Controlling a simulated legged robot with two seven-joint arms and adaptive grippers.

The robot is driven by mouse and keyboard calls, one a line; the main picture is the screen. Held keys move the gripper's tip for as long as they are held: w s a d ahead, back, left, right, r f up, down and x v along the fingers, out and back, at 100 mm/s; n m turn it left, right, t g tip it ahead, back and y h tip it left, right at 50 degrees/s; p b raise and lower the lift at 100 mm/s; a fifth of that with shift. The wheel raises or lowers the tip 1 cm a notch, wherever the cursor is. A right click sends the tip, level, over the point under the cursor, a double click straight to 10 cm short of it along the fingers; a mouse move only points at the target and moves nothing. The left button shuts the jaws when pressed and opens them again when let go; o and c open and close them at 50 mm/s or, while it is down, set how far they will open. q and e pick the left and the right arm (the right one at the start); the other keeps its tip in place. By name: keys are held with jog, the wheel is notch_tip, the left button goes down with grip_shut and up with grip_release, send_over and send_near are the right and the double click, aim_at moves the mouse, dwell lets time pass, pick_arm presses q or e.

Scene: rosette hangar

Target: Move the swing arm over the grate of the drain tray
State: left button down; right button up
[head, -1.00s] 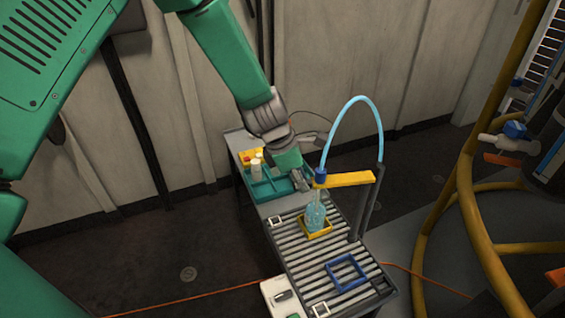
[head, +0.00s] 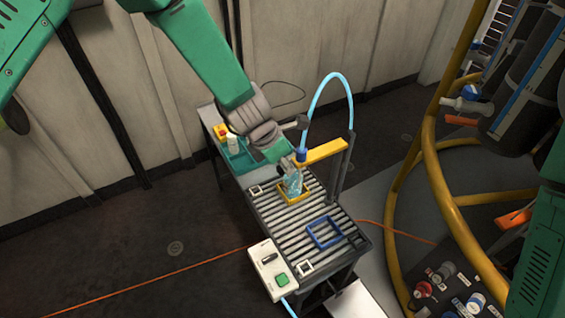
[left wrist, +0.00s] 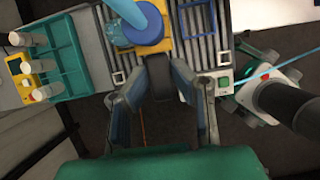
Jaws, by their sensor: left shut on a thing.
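The yellow swing arm (head: 324,151) reaches left from a dark post (head: 341,172) over the grate of the drain tray (head: 290,228). A blue fitting (head: 301,155) with a light-blue hose sits on its free end. My left gripper (head: 283,166) is at this end, and in the left wrist view its fingers (left wrist: 158,88) close on a dark grey tab below the yellow arm (left wrist: 160,56). A clear bluish bottle (head: 292,183) stands in a yellow square frame on the grate, partly hidden by the gripper. My right gripper is not in view.
A blue square frame (head: 324,232) lies on the grate's near part. A white control box (head: 270,268) with a green button is at the tray's left side. A teal rack with white bottles (head: 233,143) stands behind. Yellow pipework (head: 440,175) rises at right.

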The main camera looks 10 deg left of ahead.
pick_arm(q)
jog(key=c, duration=1.4)
grip_release()
jog(key=shift+d, duration=0.2)
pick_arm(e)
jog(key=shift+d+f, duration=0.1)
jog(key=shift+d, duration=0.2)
pick_arm(q)
jog(key=shift+r, duration=0.15)
jog(key=v, duration=1.1)
jog(key=shift+r, duration=0.3)
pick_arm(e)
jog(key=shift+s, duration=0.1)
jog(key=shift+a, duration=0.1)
